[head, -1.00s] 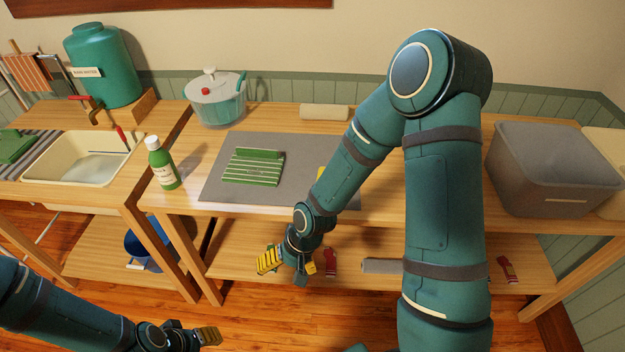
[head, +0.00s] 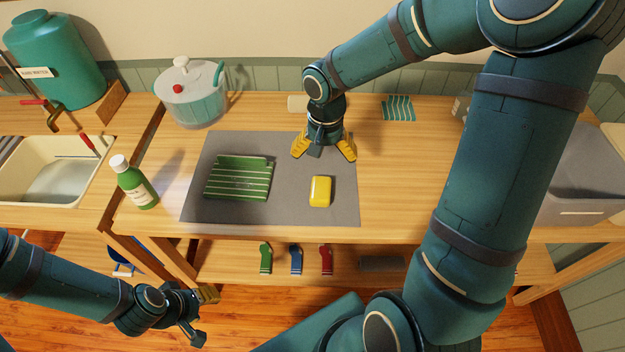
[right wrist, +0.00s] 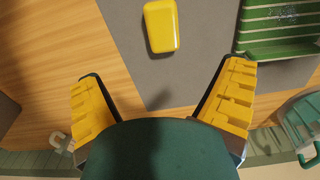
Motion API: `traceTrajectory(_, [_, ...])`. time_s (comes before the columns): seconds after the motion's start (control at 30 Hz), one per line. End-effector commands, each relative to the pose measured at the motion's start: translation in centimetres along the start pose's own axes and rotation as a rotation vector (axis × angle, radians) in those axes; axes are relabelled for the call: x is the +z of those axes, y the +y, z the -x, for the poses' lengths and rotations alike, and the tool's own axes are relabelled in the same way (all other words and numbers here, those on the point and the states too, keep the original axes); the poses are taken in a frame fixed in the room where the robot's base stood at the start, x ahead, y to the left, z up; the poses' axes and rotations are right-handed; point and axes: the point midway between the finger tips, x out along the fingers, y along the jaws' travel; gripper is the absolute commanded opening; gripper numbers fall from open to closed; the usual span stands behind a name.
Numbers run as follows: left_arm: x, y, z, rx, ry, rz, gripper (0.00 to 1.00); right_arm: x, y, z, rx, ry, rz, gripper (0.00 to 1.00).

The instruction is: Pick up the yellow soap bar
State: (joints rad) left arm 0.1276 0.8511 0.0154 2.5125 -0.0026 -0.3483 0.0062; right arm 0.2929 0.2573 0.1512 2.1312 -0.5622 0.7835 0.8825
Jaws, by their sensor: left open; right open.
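The yellow soap bar (head: 320,191) lies on the grey mat (head: 290,212), near its right front edge. It also shows in the right wrist view (right wrist: 161,26), beyond the fingertips and roughly between their lines. My right gripper (head: 324,150) is open and empty, pointing down above the back right part of the mat, behind the soap and apart from it. My left gripper (head: 204,313) is open and empty, low in front of the bench at the lower left.
A green striped dish (head: 238,178) lies on the mat left of the soap. A green bottle (head: 133,182), a salad spinner (head: 191,92) and a grey bin (head: 585,170) stand around. A teal striped item (head: 398,108) lies at the back. The bench right of the mat is clear.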

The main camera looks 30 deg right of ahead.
Motion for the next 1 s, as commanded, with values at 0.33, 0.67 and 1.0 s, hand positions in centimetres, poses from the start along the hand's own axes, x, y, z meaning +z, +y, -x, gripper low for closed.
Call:
traceTrajectory(0.33, [-0.1,-0.6,-1.6,0.000,0.005,-0.002,0.47,0.1,0.0,-6.5,0.001,-0.005,0.002,0.94])
traceTrajectory(0.67, [-0.2,-0.8,-2.2,0.000,0.009,-0.002,0.47,0.0,-0.2,-9.0,0.000,-0.004,0.000,0.94])
traceTrajectory(1.0, [-0.3,-1.2,-3.4,-0.001,0.015,-0.003,0.47,-0.3,-0.8,-13.1,0.000,-0.003,0.001,0.94])
